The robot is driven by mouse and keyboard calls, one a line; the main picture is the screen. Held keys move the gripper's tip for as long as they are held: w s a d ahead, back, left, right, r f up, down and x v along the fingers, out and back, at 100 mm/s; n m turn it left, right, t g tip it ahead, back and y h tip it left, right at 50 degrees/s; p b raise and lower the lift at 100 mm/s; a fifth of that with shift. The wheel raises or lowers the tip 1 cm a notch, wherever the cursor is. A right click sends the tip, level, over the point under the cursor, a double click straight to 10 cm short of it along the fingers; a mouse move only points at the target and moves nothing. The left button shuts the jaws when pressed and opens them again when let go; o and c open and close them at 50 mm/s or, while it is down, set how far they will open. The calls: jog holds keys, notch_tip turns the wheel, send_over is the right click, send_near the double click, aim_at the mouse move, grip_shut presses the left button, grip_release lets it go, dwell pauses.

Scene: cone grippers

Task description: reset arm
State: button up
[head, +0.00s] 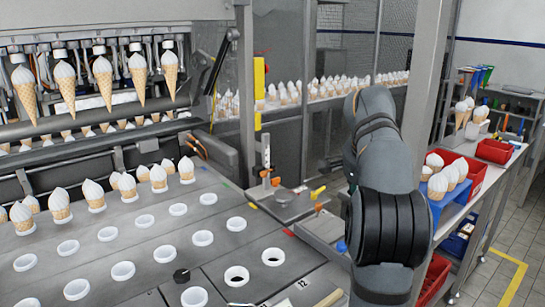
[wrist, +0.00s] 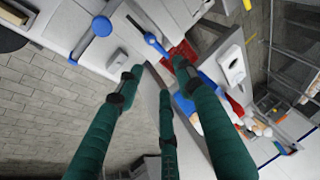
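My arm (head: 390,200) stands bent in the right part of the head view, in front of the conveyor and left of the side table. My gripper is not visible in the head view. In the wrist view my gripper (wrist: 158,80) shows three long green fingers with dark joints. They are spread apart with nothing between them. Beyond the fingers are a light work surface and a red container (wrist: 183,55), both apart from the fingers as far as I can tell.
Ice cream cones (head: 102,80) hang in a row at upper left. A plate (head: 110,235) of white-ringed holes holds several more cones. A conveyor (head: 330,100) runs behind my arm. The side table at right holds red bins (head: 494,150) and cones on a blue stand (head: 452,200).

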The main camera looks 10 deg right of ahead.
jog(key=x, duration=1.2)
jog(key=shift+a, duration=0.1)
jog(key=shift+s+r, duration=0.1)
jog(key=shift+r, duration=0.1)
jog(key=shift+r, duration=0.1)
